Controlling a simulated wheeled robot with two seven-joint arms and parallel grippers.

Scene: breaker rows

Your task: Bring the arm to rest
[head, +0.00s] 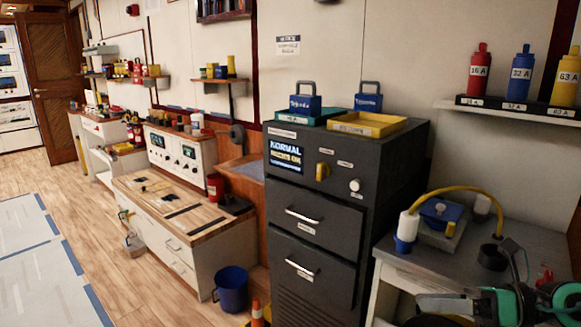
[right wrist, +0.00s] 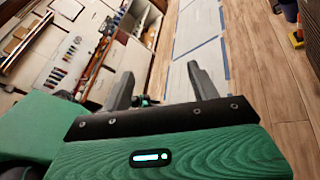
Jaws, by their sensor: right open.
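My right arm, green and black, comes in at the lower right corner of the head view, in front of the grey side bench (head: 470,238). In the right wrist view my right gripper (right wrist: 160,78) shows its two grey fingers spread apart, with nothing between them. Below the fingers is its green housing with a small lit strip. The fingers point over open floor. My left gripper is in neither view.
A dark cabinet (head: 345,180) with two drawers stands left of the bench. A yellow cable (head: 450,190) arches over the bench. A shelf (head: 510,112) holds labelled bottles above.

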